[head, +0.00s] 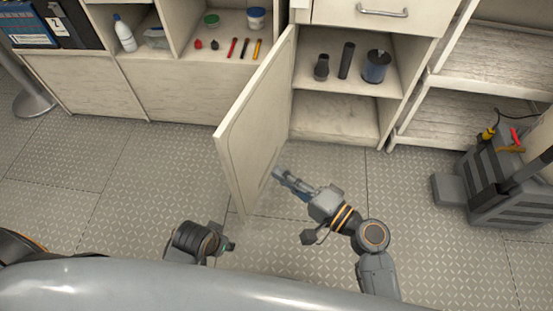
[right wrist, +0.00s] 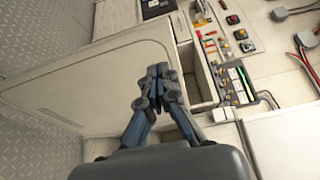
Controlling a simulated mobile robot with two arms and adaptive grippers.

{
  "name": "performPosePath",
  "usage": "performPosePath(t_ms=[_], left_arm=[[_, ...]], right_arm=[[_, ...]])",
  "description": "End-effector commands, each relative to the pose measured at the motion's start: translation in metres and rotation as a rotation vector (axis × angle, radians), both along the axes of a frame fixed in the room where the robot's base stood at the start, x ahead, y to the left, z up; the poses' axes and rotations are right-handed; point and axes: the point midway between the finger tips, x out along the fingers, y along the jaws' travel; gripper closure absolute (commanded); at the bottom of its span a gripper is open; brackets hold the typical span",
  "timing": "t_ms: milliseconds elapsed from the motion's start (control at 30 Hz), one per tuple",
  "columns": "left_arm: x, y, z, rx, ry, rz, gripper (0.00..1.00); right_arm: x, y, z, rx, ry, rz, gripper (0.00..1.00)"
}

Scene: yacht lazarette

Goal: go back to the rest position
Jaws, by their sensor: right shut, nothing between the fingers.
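My right gripper (head: 279,174) is shut and empty, in front of the open cabinet door (head: 252,125) in the head view. In the right wrist view its fingertips (right wrist: 159,71) are together with nothing between them, and the pale door panel (right wrist: 95,88) lies behind and to the left. I cannot tell the exact gap between fingers and door. A dark link of my left arm shows at the bottom of the head view; no left fingers can be made out.
Left shelves hold a white bottle (head: 125,35) and small tools. A grey slatted unit (head: 508,180) stands at right. Patterned floor (head: 110,180) is clear at left.

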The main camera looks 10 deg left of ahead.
Motion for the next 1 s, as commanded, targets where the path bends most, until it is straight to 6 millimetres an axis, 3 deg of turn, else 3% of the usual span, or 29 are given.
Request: performPosePath(t_ms=[367, 467, 567, 667, 800, 1000], left_arm=[[0.000, 0.001, 0.001, 0.002, 0.000, 0.001, 0.60], [0.000, 0.001, 0.001, 0.002, 0.000, 0.001, 0.60], [0.000, 0.001, 0.001, 0.001, 0.000, 0.000, 0.60], [0.000, 0.001, 0.001, 0.001, 0.000, 0.000, 0.60], [0.000, 0.001, 0.001, 0.001, 0.000, 0.000, 0.60], [0.000, 0.000, 0.001, 0.001, -0.001, 0.000, 0.60]], right_arm=[[-0.009, -0.006, -0.002, -0.013, -0.003, 0.002, 1.00], [-0.015, -0.009, -0.018, -0.095, -0.020, 0.017, 1.00], [-0.028, -0.018, -0.051, -0.272, -0.046, 0.051, 1.00], [-0.044, -0.041, -0.096, -0.513, -0.069, 0.100, 1.00], [-0.066, -0.091, -0.155, -0.865, -0.069, 0.176, 1.00], [-0.092, -0.169, -0.202, -1.252, -0.023, 0.259, 1.00]])
